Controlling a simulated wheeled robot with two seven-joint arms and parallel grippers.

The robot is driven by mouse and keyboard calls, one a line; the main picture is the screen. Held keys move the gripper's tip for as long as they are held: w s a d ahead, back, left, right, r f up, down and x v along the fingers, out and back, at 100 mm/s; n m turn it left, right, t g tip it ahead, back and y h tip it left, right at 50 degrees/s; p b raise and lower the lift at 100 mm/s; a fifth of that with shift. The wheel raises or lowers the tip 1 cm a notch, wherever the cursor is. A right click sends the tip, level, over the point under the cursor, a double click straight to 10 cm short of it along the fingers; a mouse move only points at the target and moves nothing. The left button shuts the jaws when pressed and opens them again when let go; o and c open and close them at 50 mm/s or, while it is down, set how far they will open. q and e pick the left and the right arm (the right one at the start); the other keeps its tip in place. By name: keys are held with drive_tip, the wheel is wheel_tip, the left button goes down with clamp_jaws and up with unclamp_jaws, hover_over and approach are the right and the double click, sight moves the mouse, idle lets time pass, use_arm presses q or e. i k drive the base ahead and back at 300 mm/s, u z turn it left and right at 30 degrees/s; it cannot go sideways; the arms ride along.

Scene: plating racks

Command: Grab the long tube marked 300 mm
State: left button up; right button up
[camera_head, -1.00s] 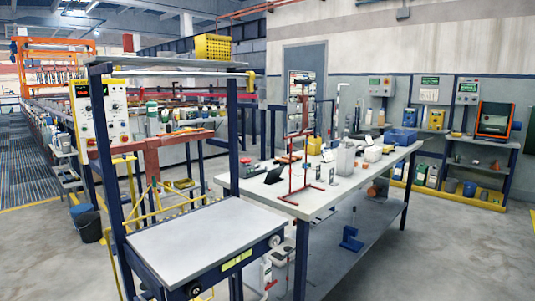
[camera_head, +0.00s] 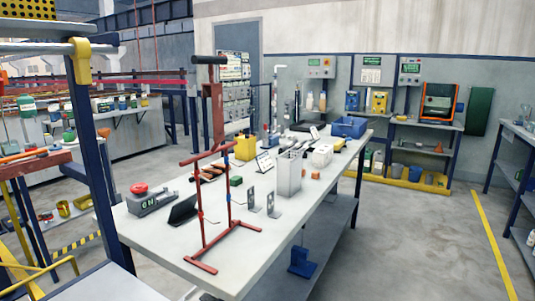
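I cannot pick out a tube marked 300 mm; no such marking is readable at this distance. The long white worktable (camera_head: 185,230) stands ahead. A grey upright box (camera_head: 288,173) stands on it near the middle, with small things at its top that are too small to tell. A tall thin white upright (camera_head: 275,92) rises behind the table's far part. Neither of my grippers is in view.
A blue bin (camera_head: 348,127) sits at the far end. A blue-posted rack (camera_head: 90,150) stands left. Floor (camera_head: 420,235) right of the table is clear.

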sight(309, 145)
drive_tip(key=z, duration=0.05)
drive_tip(key=i, duration=0.1)
drive_tip(key=u, duration=0.1)
drive_tip(key=k, duration=0.45)
drive_tip(key=z, duration=1.3)
drive_tip(key=i, duration=1.55)
drive_tip(key=u, duration=0.55)
drive_tip(key=i, duration=1.2)
drive_tip(key=u, duration=1.2)
